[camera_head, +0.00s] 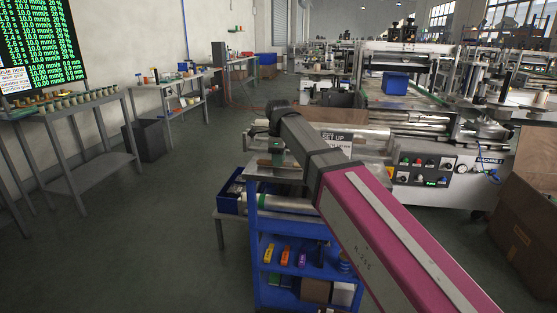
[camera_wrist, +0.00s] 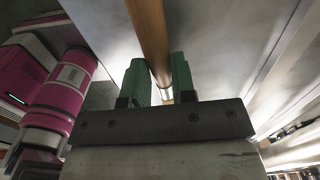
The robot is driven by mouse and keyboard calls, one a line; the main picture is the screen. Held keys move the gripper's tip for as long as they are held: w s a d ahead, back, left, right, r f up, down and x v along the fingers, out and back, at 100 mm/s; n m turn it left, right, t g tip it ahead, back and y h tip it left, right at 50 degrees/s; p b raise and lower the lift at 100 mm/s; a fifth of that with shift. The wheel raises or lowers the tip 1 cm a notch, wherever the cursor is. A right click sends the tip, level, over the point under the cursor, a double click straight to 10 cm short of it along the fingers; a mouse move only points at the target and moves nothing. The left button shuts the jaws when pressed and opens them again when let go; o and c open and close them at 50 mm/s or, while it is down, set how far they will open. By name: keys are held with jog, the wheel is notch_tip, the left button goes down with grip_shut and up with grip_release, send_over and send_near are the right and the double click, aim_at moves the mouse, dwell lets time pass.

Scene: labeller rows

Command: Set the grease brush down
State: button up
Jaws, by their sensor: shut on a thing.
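In the wrist view, my gripper (camera_wrist: 160,68) has its green fingers on both sides of the grease brush (camera_wrist: 149,30), shut on it. Its brown wooden handle runs from the top edge down between the fingers, with a pale, shiny section near the fingers. The bristles cannot be made out. In the head view, my wrist hangs over the top of a blue cart (camera_head: 253,230). A small green part shows there below the wrist, but the brush is not clear. I cannot tell whether the brush touches a surface.
The blue cart has an open shelf with orange, yellow and purple items (camera_head: 284,256) and a blue bin (camera_head: 230,196) at its left side. A machine with a control panel (camera_head: 425,165) stands behind, right. A cardboard box (camera_head: 525,235) is far right.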

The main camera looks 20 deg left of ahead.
jog(key=shift+f, duration=0.15)
jog(key=o, duration=0.9)
notch_tip(320, 180, up, 12)
